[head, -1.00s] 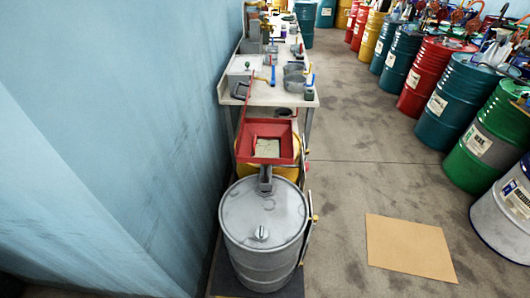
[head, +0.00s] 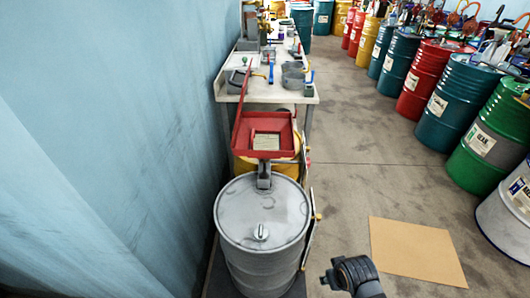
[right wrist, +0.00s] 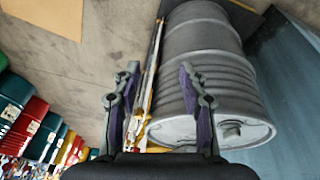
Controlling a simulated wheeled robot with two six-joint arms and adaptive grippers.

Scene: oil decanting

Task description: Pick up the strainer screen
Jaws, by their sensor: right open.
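A red square funnel tray (head: 284,124) stands behind the grey drum in the head view. A pale square (head: 266,142) lies in its middle; it may be the strainer screen, but it is too small to be sure. A long red bar (head: 240,100) rises from the tray's left side. My right gripper (head: 332,274) is low at the bottom of the head view, right of the grey drum and well apart from the tray. In the right wrist view it is open with nothing between its fingers (right wrist: 157,82). My left gripper is not in view.
A grey drum (head: 262,220) stands in front of the tray, with a yellow drum (head: 288,168) under it. A workbench (head: 306,96) with tools stands behind. A blue wall runs along the left. Cardboard (head: 415,252) lies on open floor; coloured drums line the right.

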